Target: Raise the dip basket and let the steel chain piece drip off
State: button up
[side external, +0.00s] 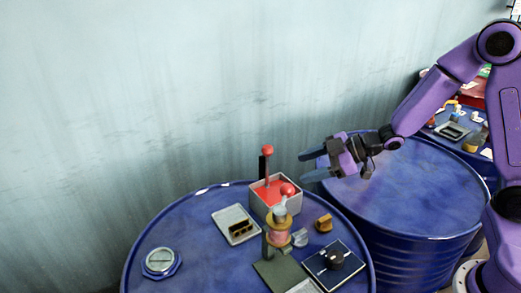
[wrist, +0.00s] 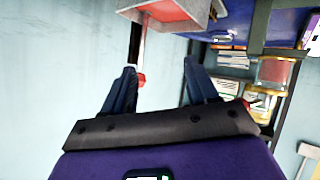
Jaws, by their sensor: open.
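A grey box (side external: 292,207) with a red inside stands on the near blue drum. An upright rod topped by a red ball (side external: 266,150) rises at its back, beside a black upright piece. The box (wrist: 185,22) and the red ball (wrist: 140,79) also show in the wrist view. A second red ball (side external: 288,189) sits at the box's front right. I cannot make out the basket or steel chain piece. My gripper (side external: 304,166) is open and empty, right of the rod's ball and apart from it. In the wrist view my gripper (wrist: 160,68) has the ball appearing between its fingers, nearer the left one.
The near drum (side external: 190,225) also carries a grey tray (side external: 234,224), a brass-and-glass piece (side external: 279,232), a small orange block (side external: 324,223), a black-knobbed plate (side external: 334,263) and a round cap (side external: 160,261). A second drum (side external: 400,190) with a bare top stands right.

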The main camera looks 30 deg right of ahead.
jog(key=w+d+r+t+y, duration=0.1)
jog(key=d+t+y, duration=0.1)
jog(key=d+y, duration=0.45)
jog(key=x, duration=1.7)
jog(key=shift+w, duration=0.15)
